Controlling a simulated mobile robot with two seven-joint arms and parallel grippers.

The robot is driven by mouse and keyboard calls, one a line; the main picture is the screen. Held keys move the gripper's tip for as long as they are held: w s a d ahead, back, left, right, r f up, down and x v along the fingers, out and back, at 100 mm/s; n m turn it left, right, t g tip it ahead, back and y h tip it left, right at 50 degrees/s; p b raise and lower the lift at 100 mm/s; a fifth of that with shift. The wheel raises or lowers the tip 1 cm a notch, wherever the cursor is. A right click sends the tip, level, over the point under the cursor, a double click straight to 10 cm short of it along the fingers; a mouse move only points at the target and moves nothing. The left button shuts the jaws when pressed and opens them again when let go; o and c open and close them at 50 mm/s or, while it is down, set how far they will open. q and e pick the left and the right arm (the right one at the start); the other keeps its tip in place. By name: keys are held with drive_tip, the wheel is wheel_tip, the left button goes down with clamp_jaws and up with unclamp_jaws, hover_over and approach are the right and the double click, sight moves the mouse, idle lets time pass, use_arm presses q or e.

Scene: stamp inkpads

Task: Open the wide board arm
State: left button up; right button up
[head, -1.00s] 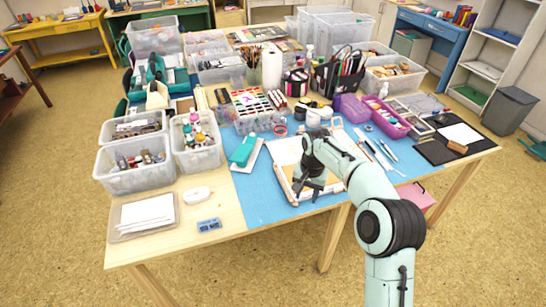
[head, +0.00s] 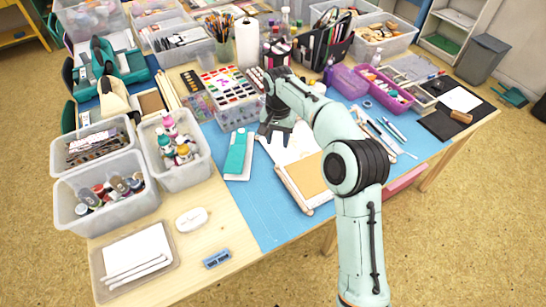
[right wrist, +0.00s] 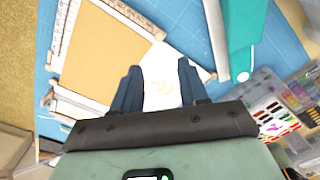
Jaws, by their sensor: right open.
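The board (head: 306,176) has a tan panel, white sheet areas and wooden bars, and lies on the blue cutting mat (head: 255,215). A wooden bar (head: 293,192) runs along its left front side. My right gripper (head: 274,137) is open over the board's far left end, pointing down. In the right wrist view its fingers (right wrist: 158,70) stand apart, with white paper behind them and nothing visibly held. My arm hides part of the board. My left gripper is not in view.
A teal item (head: 237,156) on a white piece lies just left of the gripper. A paint palette box (head: 236,98) stands behind it. Pens and tools (head: 392,130) lie to the right. Clear bins with bottles (head: 176,155) stand at left. The mat's front left is bare.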

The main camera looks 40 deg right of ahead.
sight(277, 165)
wheel_tip(277, 165, down, 12)
drive_tip(key=shift+s+r+b, duration=0.1)
drive_tip(key=shift+b, duration=0.6)
clamp_jaws()
